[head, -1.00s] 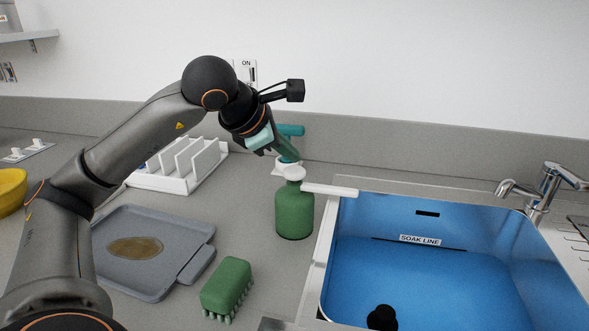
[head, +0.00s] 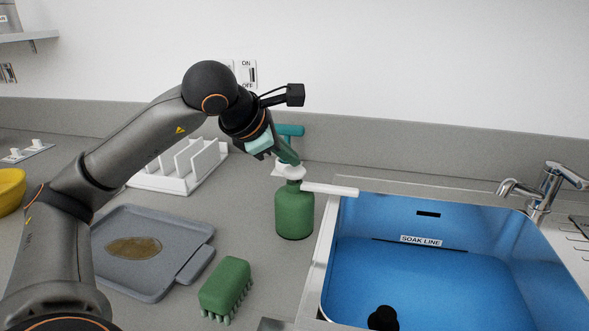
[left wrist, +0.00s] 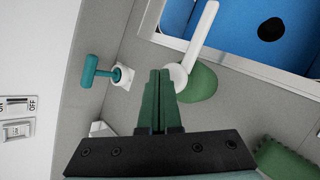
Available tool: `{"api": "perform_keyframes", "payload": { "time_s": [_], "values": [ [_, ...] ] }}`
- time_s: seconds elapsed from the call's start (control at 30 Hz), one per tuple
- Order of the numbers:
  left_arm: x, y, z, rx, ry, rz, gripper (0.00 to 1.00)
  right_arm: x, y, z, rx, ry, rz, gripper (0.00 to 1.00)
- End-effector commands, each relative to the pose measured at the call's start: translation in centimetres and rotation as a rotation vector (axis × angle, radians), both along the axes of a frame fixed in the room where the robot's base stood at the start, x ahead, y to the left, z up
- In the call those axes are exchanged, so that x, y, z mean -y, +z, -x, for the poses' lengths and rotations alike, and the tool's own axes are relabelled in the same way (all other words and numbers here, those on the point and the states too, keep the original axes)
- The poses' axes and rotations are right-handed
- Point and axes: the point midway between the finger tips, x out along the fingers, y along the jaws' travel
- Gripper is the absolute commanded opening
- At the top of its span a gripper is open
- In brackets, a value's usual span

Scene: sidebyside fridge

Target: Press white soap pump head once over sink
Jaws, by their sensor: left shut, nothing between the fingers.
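A green soap bottle (head: 294,214) stands upright on the counter just left of the sink. Its white pump head (head: 296,172) has a long spout (head: 330,189) pointing right, reaching over the edge of the blue-lined sink (head: 430,277). My left gripper (head: 290,158) is shut and empty, its green fingers angled down at the top of the pump head. In the left wrist view the shut fingertips (left wrist: 160,75) lie beside or over the white pump head (left wrist: 178,76); contact is hard to tell. The bottle (left wrist: 200,84) is partly hidden there. My right gripper is not in view.
A teal-handled tool on a white base (head: 290,131) stands close behind the bottle. A green brush (head: 227,286), a grey tray (head: 190,238) with a brown stain and a white rack (head: 178,168) are left. A chrome faucet (head: 543,190) is at the right.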

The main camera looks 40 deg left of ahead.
Motion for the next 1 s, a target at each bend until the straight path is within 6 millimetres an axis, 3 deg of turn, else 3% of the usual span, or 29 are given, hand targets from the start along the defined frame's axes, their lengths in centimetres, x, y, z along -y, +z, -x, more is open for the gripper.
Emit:
{"api": "perform_keyframes", "payload": {
  "time_s": [1.0],
  "values": [
    [0.0, -1.4, 0.0, -0.003, 0.0, 0.0, 0.0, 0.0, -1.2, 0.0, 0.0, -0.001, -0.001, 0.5]
  ]
}}
